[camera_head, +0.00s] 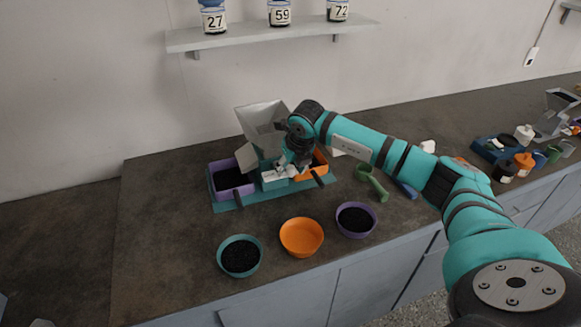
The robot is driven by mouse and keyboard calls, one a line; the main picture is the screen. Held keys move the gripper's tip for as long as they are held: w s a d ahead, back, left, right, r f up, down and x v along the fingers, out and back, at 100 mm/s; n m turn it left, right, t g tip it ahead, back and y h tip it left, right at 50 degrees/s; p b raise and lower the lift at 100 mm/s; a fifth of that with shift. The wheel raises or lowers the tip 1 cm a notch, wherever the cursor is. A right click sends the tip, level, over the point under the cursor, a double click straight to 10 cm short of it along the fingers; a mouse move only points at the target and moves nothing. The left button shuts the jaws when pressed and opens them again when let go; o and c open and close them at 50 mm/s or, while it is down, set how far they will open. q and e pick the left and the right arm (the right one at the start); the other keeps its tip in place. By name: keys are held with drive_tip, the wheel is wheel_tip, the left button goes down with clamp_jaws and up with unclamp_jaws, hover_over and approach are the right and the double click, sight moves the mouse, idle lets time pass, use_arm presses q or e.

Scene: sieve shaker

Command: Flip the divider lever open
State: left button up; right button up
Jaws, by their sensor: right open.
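The divider (262,113) has a grey metal hopper on top and stands on a teal base near the wall. A purple bin (213,181) with dark grains sits at its left side. An orange bin (322,168) sits at its right side, partly behind my gripper. My right gripper (283,169) is open at the divider's front, just below the hopper. I cannot make out the lever; the gripper and wrist cover that part, and whether they touch it cannot be told. My left gripper is out of view.
In front stand a teal bowl (240,274) and a purple bowl (341,228) with dark grains, and an orange bowl (301,238) that looks empty. A green scoop (374,183) lies to the right. A wall shelf (270,34) holds numbered jars. The counter's left part is clear.

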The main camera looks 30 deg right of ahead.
drive_tip(key=v, duration=1.2)
drive_tip(key=shift+f, duration=0.1)
